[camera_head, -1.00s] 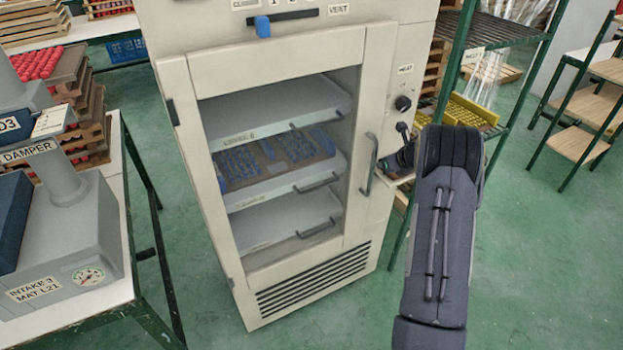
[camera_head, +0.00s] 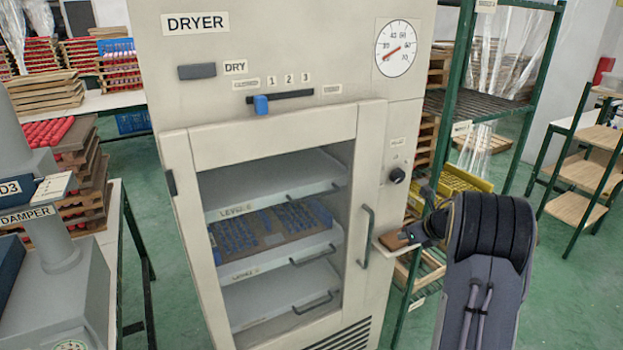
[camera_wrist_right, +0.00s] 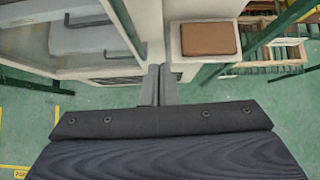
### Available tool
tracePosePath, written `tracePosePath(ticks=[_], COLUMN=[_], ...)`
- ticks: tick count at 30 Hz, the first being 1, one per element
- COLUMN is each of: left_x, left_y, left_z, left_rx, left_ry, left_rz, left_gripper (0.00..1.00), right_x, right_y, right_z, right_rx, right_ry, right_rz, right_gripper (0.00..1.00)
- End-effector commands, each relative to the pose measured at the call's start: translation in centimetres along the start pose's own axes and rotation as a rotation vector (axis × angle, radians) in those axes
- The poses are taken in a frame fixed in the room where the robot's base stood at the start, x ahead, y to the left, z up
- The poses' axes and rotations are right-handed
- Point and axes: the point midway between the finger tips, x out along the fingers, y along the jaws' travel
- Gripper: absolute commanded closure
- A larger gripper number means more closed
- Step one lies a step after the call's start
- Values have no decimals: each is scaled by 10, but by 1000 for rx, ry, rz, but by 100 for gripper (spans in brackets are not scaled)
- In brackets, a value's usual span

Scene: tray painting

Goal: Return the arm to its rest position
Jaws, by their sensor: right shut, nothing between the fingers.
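My right arm comes in from the lower right in the head view, in front of the dryer's right side. My right gripper (camera_head: 410,237) is mostly hidden behind the wrist, near a small shelf with a brown pad. In the right wrist view its two fingers (camera_wrist_right: 158,85) are together, with nothing between them. The brown pad (camera_wrist_right: 209,39) lies on its small shelf to the right of the fingers. The dryer (camera_head: 270,90) stands ahead with its door shut. My left gripper does not show.
Through the door's window a tray (camera_head: 270,235) with blue pieces sits on the middle level. The door handle (camera_head: 366,236) is left of my right gripper. A green-framed rack (camera_head: 490,105) stands to the right. A grey damper unit (camera_head: 60,290) stands at left. Green floor is open at right.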

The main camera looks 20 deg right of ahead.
Motion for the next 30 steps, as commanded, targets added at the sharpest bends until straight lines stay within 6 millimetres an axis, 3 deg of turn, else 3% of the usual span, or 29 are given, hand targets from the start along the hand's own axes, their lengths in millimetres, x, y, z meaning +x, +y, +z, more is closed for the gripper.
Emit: tracePosePath(ticks=[5, 8, 11, 12, 15, 17, 20, 21, 24, 28, 29, 30], left_x=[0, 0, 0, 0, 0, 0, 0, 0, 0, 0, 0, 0], left_y=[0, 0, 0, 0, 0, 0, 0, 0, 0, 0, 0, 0], left_z=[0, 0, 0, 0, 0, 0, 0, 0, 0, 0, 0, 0], left_rx=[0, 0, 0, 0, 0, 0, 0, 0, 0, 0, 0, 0], left_ry=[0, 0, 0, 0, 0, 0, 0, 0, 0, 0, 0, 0], left_rz=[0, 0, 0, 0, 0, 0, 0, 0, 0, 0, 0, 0], left_gripper=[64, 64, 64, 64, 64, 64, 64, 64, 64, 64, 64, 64], right_x=[-3, -20, -58, -77, -123, -144, -168, -174, -186, -200, -204, -208], right_y=[1, 3, 9, 13, 32, 51, 100, 125, 186, 263, 278, 297], right_z=[6, 32, 69, 80, 84, 72, 36, 17, -27, -80, -91, -104], right_rx=[31, 198, 563, 756, 1292, 1618, 2150, 2346, 2737, 3092, -3122, -3047], right_ry=[-23, -137, -338, -421, -574, -609, -563, -508, -326, -41, -21, -95], right_rz=[-10, -49, -95, -99, -74, -41, 11, 19, -8, -129, 164, 208], right_gripper=[100, 100, 100, 100, 100, 100, 100, 100, 100, 100, 100, 100])
